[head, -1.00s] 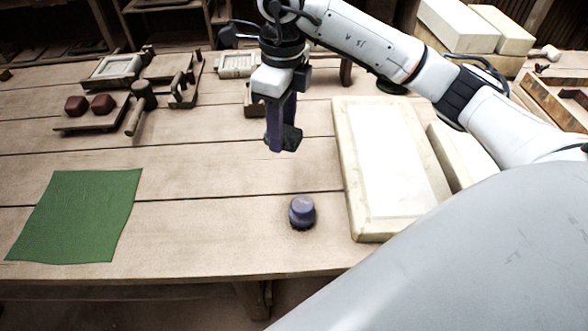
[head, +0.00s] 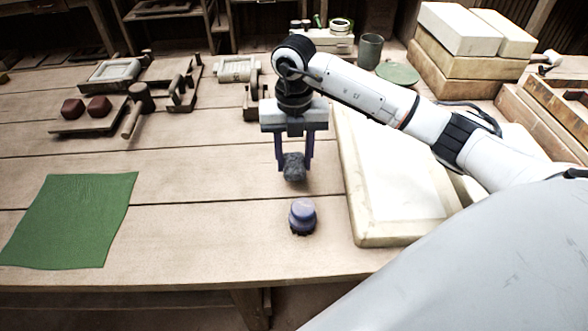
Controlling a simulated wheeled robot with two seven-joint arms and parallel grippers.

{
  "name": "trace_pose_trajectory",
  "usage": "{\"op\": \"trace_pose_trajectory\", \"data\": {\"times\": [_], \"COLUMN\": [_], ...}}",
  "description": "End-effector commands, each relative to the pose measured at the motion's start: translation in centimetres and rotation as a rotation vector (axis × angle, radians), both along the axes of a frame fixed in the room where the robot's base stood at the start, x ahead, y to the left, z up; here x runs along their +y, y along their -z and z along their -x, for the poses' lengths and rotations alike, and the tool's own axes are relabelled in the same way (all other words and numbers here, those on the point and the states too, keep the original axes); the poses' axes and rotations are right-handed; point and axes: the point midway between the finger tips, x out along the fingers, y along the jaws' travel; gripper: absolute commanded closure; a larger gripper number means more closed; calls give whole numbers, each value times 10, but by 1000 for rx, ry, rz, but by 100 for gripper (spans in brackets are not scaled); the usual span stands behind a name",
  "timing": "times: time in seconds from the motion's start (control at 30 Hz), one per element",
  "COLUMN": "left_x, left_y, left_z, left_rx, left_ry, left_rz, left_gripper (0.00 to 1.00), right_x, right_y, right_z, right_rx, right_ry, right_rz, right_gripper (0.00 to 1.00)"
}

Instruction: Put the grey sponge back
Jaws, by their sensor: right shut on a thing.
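The dark grey sponge (head: 294,167) is held between the fingers of my right gripper (head: 295,164). The gripper points down and is shut on it, above the wooden table, just behind a small purple-blue round object (head: 302,217). I cannot tell exactly how high the sponge is over the table. My left gripper is not in view.
A pale slab (head: 385,180) lies right of the gripper. A green cloth (head: 70,220) lies at the left. A board with two dark red lumps (head: 97,107), a mallet (head: 140,98) and a green cup (head: 370,52) stand farther back.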

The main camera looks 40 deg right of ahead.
Motion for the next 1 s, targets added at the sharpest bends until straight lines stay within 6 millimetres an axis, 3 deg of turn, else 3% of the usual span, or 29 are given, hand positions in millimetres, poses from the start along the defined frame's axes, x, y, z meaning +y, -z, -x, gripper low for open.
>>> {"op": "trace_pose_trajectory", "data": {"times": [0.23,0.63,0.67,0.73,1.0], "left_x": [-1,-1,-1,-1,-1], "left_y": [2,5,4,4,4], "left_z": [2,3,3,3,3], "left_rx": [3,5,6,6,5], "left_ry": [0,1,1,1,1], "left_rz": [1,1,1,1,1], "left_gripper": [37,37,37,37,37], "right_x": [1,0,0,0,0], "right_y": [33,39,38,38,38], "right_z": [1,0,0,0,0], "right_rx": [3,-1,-1,-1,-1], "right_ry": [-1,-2,-2,-2,-2], "right_rz": [-1,1,1,1,1], "right_gripper": [80,80,57,45,43]}}
